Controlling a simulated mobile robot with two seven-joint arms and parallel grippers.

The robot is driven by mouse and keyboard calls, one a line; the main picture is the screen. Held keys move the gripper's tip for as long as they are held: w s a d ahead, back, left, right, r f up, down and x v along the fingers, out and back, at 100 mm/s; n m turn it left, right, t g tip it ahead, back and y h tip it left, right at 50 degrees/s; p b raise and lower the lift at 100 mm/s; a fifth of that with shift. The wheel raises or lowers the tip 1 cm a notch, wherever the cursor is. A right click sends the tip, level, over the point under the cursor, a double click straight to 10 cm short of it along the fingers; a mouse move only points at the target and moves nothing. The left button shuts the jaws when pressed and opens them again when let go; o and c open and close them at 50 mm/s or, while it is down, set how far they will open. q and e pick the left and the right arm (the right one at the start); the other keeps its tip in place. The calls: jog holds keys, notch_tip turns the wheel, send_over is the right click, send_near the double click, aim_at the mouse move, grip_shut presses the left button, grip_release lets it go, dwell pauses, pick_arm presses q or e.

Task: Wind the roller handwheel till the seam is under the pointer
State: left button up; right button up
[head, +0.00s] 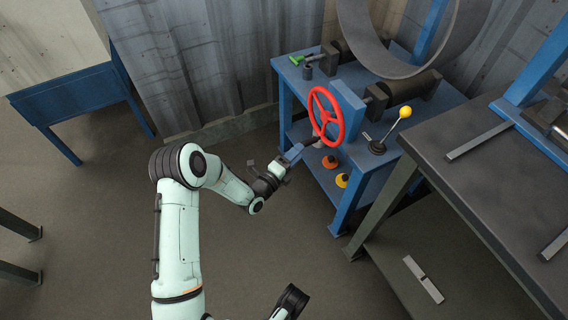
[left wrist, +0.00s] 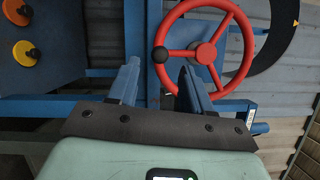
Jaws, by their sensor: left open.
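The red three-spoked handwheel (head: 326,118) stands upright on the front of the blue roller stand. It also shows in the left wrist view (left wrist: 206,48), with a black knob (left wrist: 160,54) on its rim. My left gripper (head: 301,148) is open at the wheel's lower left. In the left wrist view its fingers (left wrist: 160,75) are spread on either side of the knob, with no visible grip on it. The large grey pipe (head: 400,68) rests on dark rollers (head: 412,86). A small yellow pointer (left wrist: 296,22) shows beside the pipe. I cannot make out the seam.
A lever with a yellow ball (head: 405,112) stands right of the wheel. An orange button (head: 330,161) and a yellow button (head: 342,180) sit below it. A green-handled part (head: 296,59) is at the stand's back left. A dark table (head: 475,175) is at right.

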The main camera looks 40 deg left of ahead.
pick_arm(q)
jog(key=s, duration=0.6)
jog(key=shift+s+f+p, duration=0.15)
jog(key=shift+s+p, duration=0.05)
jog(key=shift+p, duration=0.25)
pick_arm(e)
jog(key=w+r, duration=0.1)
jog(key=w+r+t, duration=0.1)
jog(key=shift+w+a, duration=0.2)
jog(key=shift+w, duration=0.1)
